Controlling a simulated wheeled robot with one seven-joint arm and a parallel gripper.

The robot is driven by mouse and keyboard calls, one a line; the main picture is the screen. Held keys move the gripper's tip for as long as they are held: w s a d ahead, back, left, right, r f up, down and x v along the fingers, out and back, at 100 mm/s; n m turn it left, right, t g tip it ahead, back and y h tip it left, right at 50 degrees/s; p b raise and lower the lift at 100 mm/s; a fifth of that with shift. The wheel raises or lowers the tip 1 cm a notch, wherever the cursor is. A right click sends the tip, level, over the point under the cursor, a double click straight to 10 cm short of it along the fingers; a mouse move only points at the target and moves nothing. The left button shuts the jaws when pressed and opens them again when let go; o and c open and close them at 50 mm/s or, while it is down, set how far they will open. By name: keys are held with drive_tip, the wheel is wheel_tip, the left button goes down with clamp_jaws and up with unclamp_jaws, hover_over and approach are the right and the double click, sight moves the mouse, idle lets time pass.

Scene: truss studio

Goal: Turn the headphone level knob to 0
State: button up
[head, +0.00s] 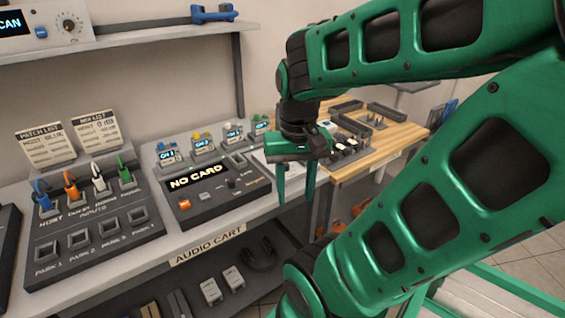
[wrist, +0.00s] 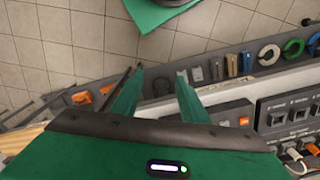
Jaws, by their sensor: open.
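The dark recorder (head: 212,190) on the audio cart shows "NO CARD" on its display, with small controls on its right part. A small dark round knob (head: 231,183) sits there; its label and pointer are too small to read, so I cannot tell if it is the headphone level knob. My gripper (head: 296,188) is open and empty, fingers pointing down, to the right of the recorder and apart from it. In the wrist view my gripper (wrist: 157,84) has its fingers spread over the cart's front side and floor, with nothing between them.
A patch panel (head: 92,240) with coloured plugs stands left of the recorder. Several small display units (head: 203,147) stand behind it. A wooden table (head: 400,137) with dark trays is at the right. Headphones (head: 258,254) lie on the lower shelf. An upper shelf (head: 130,40) runs overhead.

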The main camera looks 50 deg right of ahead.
drive_tip(key=w+d+f+m, duration=0.2)
drive_tip(key=w+d+m, duration=1.85)
drive_tip(key=m, duration=0.35)
drive_tip(key=f, duration=1)
drive_tip(key=shift+s+d, duration=0.1)
drive_tip(key=shift+s, duration=0.1)
drive_tip(key=shift+c, duration=0.2)
clamp_jaws()
drive_tip(key=shift+r, duration=0.1)
